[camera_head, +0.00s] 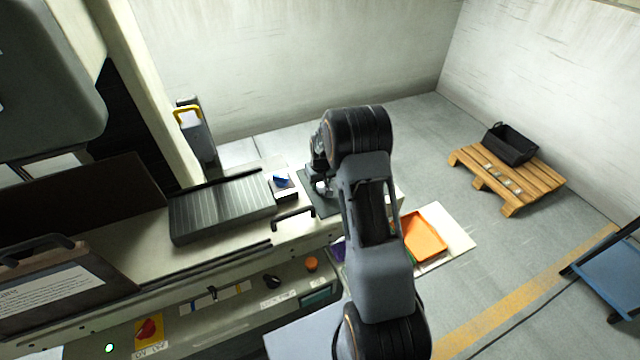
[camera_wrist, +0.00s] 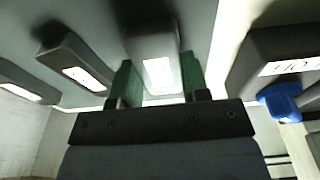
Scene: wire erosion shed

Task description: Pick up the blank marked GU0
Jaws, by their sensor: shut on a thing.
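My gripper (camera_wrist: 158,72) has its green-padded fingers on either side of a grey blank (camera_wrist: 153,42) with a white label, shut on it. The label is washed out by glare, so I cannot read its mark. Two more grey blanks with white labels lie to the left in the wrist view, one close by (camera_wrist: 76,60) and one at the edge (camera_wrist: 22,80). In the head view my arm hides the fingers and the held blank. My wrist is low over a dark mat (camera_head: 325,207) on the machine table.
A dark block with a label and a blue part (camera_wrist: 284,98) stands right of the gripper in the wrist view. A ribbed dark plate (camera_head: 218,208) lies left on the table. An orange tray (camera_head: 424,235) and a pallet (camera_head: 545,178) with a black bin (camera_head: 510,145) are to the right.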

